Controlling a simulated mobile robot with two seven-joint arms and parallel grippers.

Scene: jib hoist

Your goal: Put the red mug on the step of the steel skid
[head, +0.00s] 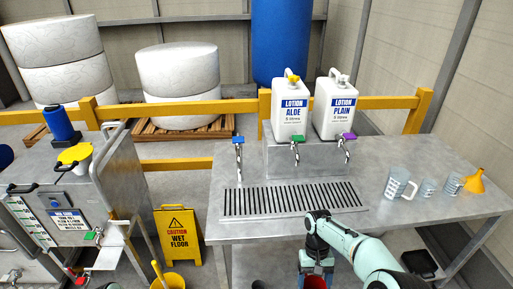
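The red mug (315,283) shows only as a red patch at the bottom edge, between the fingers of my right gripper (315,279). The red fills the space between the fingers, in front of the table's front edge; the rest is cut off by the frame. My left gripper is not in view. The steel skid (118,190) stands at the left, with labels, black handles and a yellow funnel on top. A small pale ledge (103,259) sticks out low on its front, below a green-handled tap. I cannot tell whether this ledge is the step.
A steel table (240,205) with a drain grille carries taps, two white lotion canisters (291,108), several clear measuring jugs (398,183) and an orange funnel (475,181). A yellow wet-floor sign (178,235) and a yellow bucket (170,282) stand between table and skid.

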